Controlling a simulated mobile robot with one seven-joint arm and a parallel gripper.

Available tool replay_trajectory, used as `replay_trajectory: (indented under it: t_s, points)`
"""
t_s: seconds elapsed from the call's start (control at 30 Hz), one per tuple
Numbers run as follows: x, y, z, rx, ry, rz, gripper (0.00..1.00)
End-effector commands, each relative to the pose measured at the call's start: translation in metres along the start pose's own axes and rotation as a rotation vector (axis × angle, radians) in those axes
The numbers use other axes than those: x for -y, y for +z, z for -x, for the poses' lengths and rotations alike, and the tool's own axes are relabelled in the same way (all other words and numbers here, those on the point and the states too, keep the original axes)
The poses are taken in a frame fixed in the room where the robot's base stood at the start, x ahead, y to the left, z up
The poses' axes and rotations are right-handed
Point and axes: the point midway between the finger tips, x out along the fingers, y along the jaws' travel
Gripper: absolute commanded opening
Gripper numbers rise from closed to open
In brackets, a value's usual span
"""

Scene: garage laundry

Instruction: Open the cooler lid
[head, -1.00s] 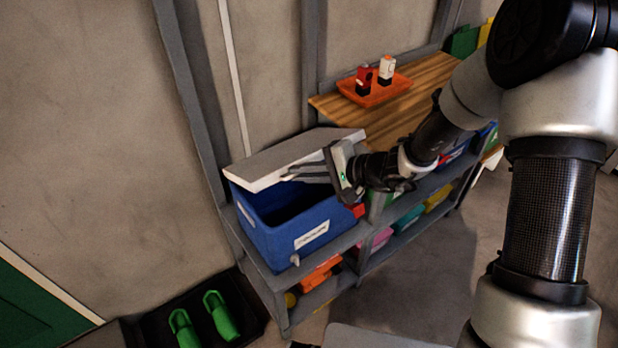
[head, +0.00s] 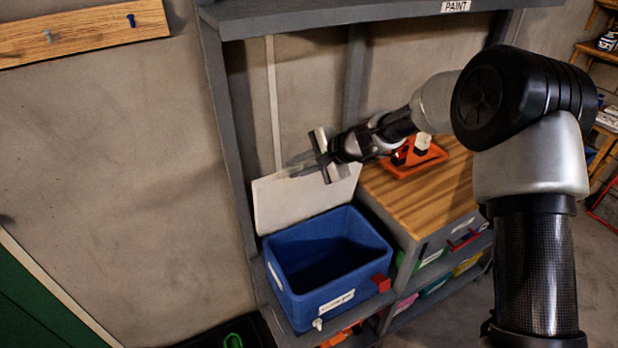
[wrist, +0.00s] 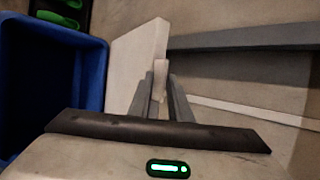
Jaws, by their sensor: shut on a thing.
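The blue cooler (head: 352,282) stands on the grey shelf with its inside open to view. Its white lid (head: 295,208) stands raised and nearly upright at the cooler's back edge. My gripper (head: 297,167) is at the top edge of the lid. In the wrist view my gripper (wrist: 160,90) has its fingers closed on the lid (wrist: 140,65), around a pale piece at its edge. The cooler (wrist: 35,75) shows at the left of the wrist view.
A wooden top (head: 425,200) beside the cooler bears an orange tray (head: 420,163) with small items. A shelf marked PAINT (head: 380,14) runs above my arm. A grey upright (head: 226,150) stands left of the lid, before a bare wall.

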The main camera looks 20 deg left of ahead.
Motion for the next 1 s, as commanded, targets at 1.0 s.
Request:
replay_trajectory:
  t_s: [1.0]
  points:
    - [0.015,0.004,-0.013,0.001,0.001,0.000,0.27]
